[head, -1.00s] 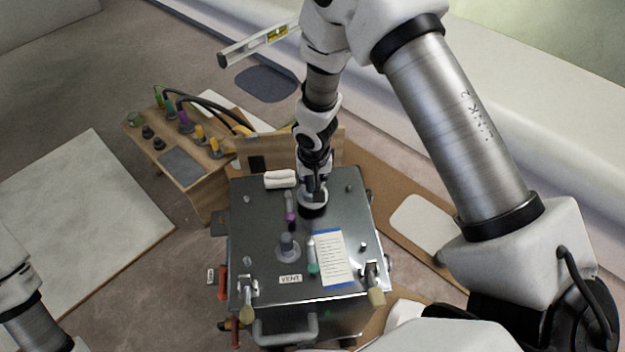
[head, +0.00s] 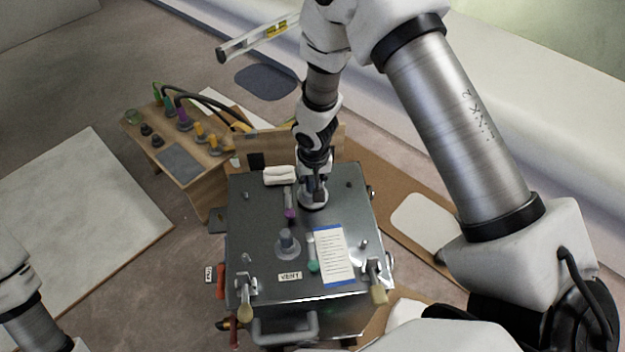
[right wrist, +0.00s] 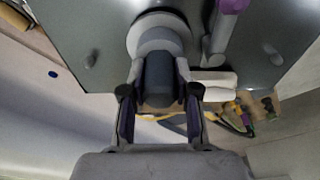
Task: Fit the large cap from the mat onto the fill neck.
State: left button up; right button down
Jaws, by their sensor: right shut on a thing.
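My right gripper (head: 316,186) points down at the far part of the metal tank top (head: 262,205), over a pale round flange (head: 312,203). In the right wrist view the gripper (right wrist: 160,100) is shut on a dark grey cylindrical cap (right wrist: 158,80). The cap is in line with the pale fill neck (right wrist: 157,42) and seems to meet it; I cannot tell how far it is seated. The grey mat (head: 181,162) on the wooden bench is bare. My left gripper is out of view; only part of that arm shows at the lower left.
The tank top also holds a grey vent fitting (head: 287,242), a purple-ended tool (head: 289,205), a white cloth roll (head: 279,176), a paper sheet (head: 334,255) and two front latches. The bench (head: 200,180) carries dark knobs and coloured fittings with black hoses.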

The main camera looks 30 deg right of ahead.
jog(key=shift+f, duration=0.1)
jog(key=shift+c, duration=1.2)
grip_release()
notch_tip(320, 180, up, 9)
jog(key=p, duration=0.7)
jog(key=shift+f+p, duration=0.15)
jog(key=shift+p, duration=0.25)
jog(key=shift+f, duration=0.1)
